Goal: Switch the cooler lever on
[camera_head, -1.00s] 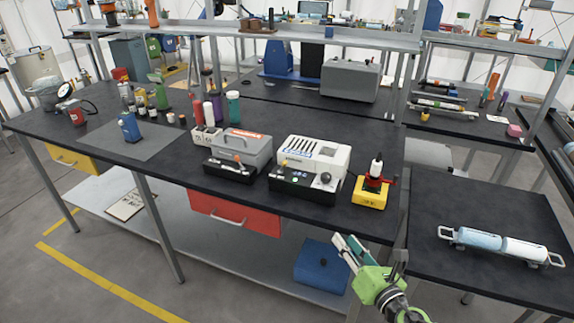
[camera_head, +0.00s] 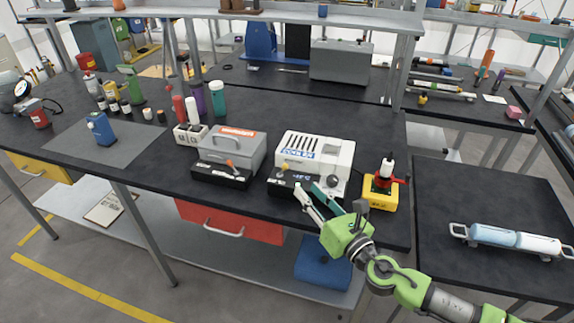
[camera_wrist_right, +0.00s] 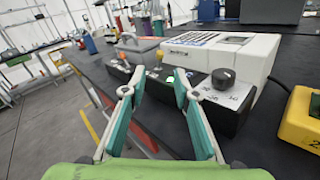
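The white cooler (camera_head: 318,152) stands on the dark workbench with a black control panel along its front. Its lever (camera_head: 285,167) has a yellow ball knob at the left end of that panel; it also shows in the right wrist view (camera_wrist_right: 159,57), beyond and between the fingertips. I cannot tell from the views whether the lever is on or off. My right gripper (camera_head: 309,189) is in front of the panel, fingers spread and empty, pointing at it. It shows open in the right wrist view (camera_wrist_right: 159,76). A gap to the lever remains visible. My left gripper is not in view.
A black round knob (camera_wrist_right: 223,79) sits right of the lever on the same panel. A grey box (camera_head: 232,147) with an orange-knobbed lever stands left of the cooler. A yellow block (camera_head: 381,195) with a red-handled item stands at the right, near my right gripper.

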